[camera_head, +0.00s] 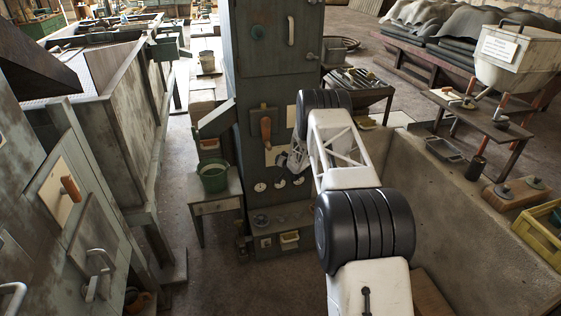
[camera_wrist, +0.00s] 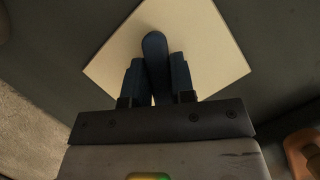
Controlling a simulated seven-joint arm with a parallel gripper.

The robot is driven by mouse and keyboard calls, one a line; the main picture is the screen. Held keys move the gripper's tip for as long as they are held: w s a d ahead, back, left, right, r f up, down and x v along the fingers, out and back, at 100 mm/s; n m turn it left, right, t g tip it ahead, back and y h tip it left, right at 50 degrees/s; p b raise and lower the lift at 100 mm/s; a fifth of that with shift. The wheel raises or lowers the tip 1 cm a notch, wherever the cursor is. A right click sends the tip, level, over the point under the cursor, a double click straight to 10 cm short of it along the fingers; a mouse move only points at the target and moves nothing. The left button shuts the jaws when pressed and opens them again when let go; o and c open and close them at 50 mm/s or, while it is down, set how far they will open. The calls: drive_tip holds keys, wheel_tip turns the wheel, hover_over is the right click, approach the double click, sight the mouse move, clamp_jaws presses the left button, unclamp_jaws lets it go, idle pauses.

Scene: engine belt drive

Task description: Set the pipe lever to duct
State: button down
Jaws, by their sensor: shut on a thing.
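A dark blue lever handle (camera_wrist: 153,40) stands between my gripper's fingers in the wrist view, over a cream plate (camera_wrist: 205,55) that looks turned there. My gripper (camera_wrist: 157,66) is shut on this handle. In the head view my gripper (camera_head: 284,161) is at the front of the tall green cabinet (camera_head: 272,65), beside a cream plate (camera_head: 271,156). The blue handle is hidden there by my gripper and arm. No label for duct can be read.
An orange-brown handle (camera_head: 266,130) on the cabinet is close to my gripper. Round gauges (camera_head: 260,187) are just below. A green bucket (camera_head: 213,175) on a small table stands to the left. A stone trough (camera_head: 450,215) is to the right.

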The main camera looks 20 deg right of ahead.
drive_tip(key=n+h, duration=0.3)
drive_tip(key=n, duration=0.1)
drive_tip(key=shift+d, duration=0.15)
idle(0.4)
drive_tip(key=shift+n, duration=0.3)
drive_tip(key=c, duration=1)
unclamp_jaws()
drive_tip(key=shift+s+r, duration=0.1)
drive_tip(key=shift+s, duration=0.05)
drive_tip(key=v, duration=0.7)
drive_tip(key=shift+s+r, duration=0.15)
drive_tip(key=shift+s, duration=0.05)
drive_tip(key=shift+r, duration=0.1)
